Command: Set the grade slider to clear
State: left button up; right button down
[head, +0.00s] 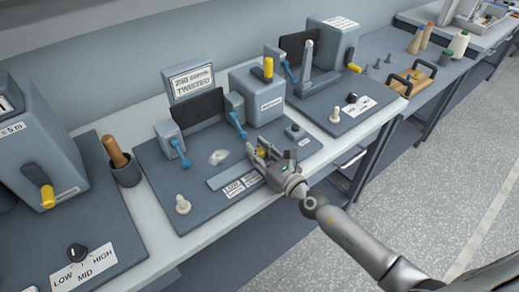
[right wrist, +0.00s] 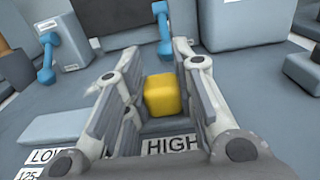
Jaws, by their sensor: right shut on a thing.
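The grade slider is a flat grey track (head: 222,178) on the middle machine's base plate. Its yellow knob (right wrist: 165,95) is at the right part of the track, just behind a label reading HIGH (right wrist: 172,146). A LOW label (head: 233,188) is at the left part; no label reading clear is legible. My right gripper (head: 262,155) reaches in from the right and is shut on the yellow knob, with a finger on each side in the right wrist view (right wrist: 160,100). The gripper hides part of the track and labels. My left gripper is not in view.
A white knob (head: 183,204) stands left of the track, and blue levers (head: 238,124) stand behind it. A small black knob (head: 295,128) is to the right. A sign reading TWISTED (head: 192,82) stands behind. Similar machines flank this one.

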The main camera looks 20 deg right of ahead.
aim_at(215, 183)
jog(key=a+p, duration=0.1)
jog(key=a, duration=0.1)
jog(key=s+a, duration=0.1)
jog(key=a, duration=0.1)
jog(key=s+a+p, duration=0.1)
jog(key=a, duration=0.1)
jog(key=shift+s+a+r+p, duration=0.2)
jog(key=shift+a+p, duration=0.1)
jog(key=s+a, duration=0.1)
jog(key=a, duration=0.1)
jog(key=s+a, duration=0.1)
jog(key=a, duration=0.2)
jog(key=a+p, duration=0.1)
jog(key=a, duration=0.1)
jog(key=shift+s+a+f, duration=0.2)
jog(key=shift+s+a, duration=0.15)
jog(key=shift+s, duration=0.05)
jog(key=c, duration=1.2)
grip_release()
jog(key=shift+o, duration=0.2)
jog(key=shift+s+d, duration=0.1)
jog(key=v, duration=1.1)
jog(key=shift+s+d, duration=0.1)
jog(key=shift+s, duration=0.3)
